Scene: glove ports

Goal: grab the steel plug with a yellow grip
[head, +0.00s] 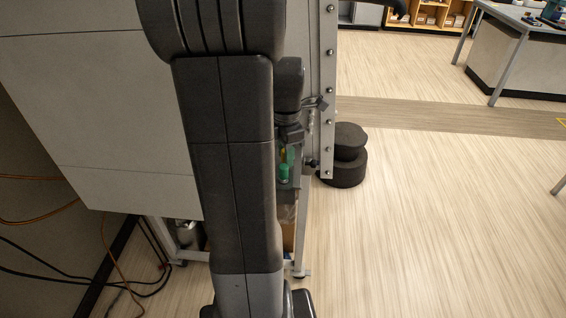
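My gripper (290,134) is partly hidden behind my own arm, beside the edge of a large grey cabinet. It points down over a narrow shelf. I cannot tell whether its fingers are open or shut. A small yellow patch (284,155) shows just below the gripper; it may be the yellow grip of the steel plug, but it is too small and covered to be sure. No steel part shows clearly. A green object (284,173) stands just below the yellow patch. Whether the gripper touches either one cannot be told.
The grey cabinet (80,110) fills the left, with a bolted edge strip (328,90) near the gripper. Black stacked round blocks (346,170) stand on the floor to the right. Cables (70,260) lie at lower left. A bench (520,60) stands far right. The floor between is clear.

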